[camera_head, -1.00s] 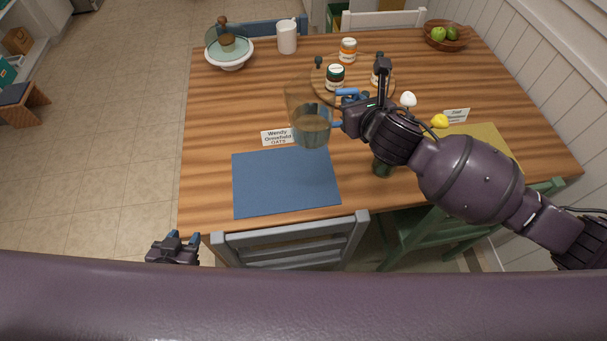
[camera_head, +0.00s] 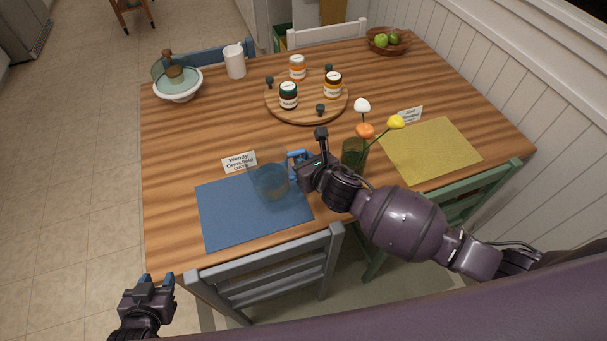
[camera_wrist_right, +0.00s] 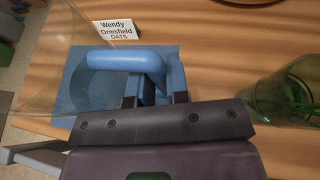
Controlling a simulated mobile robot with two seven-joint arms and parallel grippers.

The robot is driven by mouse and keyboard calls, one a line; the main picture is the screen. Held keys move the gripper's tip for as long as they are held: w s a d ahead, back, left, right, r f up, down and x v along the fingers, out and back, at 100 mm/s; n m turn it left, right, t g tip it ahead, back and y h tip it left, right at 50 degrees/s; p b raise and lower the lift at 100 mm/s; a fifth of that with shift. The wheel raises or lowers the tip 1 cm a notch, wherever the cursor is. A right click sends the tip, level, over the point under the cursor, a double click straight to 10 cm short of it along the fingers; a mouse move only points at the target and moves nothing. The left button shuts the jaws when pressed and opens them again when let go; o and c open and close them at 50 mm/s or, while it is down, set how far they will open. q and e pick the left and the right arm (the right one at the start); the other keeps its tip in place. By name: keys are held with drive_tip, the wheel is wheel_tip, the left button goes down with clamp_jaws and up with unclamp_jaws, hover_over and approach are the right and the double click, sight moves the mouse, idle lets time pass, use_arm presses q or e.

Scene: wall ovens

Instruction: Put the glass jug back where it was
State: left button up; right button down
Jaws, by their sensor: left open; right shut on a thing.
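The glass jug (camera_head: 268,183) is clear with a blue handle (camera_head: 297,156). It is over the upper right part of the blue placemat (camera_head: 235,220); I cannot tell whether its base touches the mat. My right gripper (camera_head: 301,164) is shut on the handle, at the jug's right side. In the right wrist view the blue handle (camera_wrist_right: 125,60) sits at the fingers (camera_wrist_right: 155,98), and the jug's clear wall (camera_wrist_right: 40,60) fills the left. My left gripper (camera_head: 158,284) is open and empty, beyond the table's front left corner.
A green vase (camera_head: 354,155) with flowers stands just right of my right gripper. The name card (camera_head: 239,162) is close behind the jug. A round wooden board (camera_head: 306,112) holds several jars. A yellow placemat (camera_head: 430,150) lies right. The table's left middle is clear.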

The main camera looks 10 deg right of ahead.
drive_tip(key=shift+f+b, duration=0.5)
drive_tip(key=shift+f, duration=1.85)
drive_tip(key=shift+a+f, duration=0.1)
drive_tip(key=shift+f, duration=0.3)
drive_tip(key=c, duration=1.5)
unclamp_jaws()
drive_tip(key=shift+f, duration=0.25)
drive_tip(key=o, duration=0.4)
drive_tip(key=shift+r, duration=0.1)
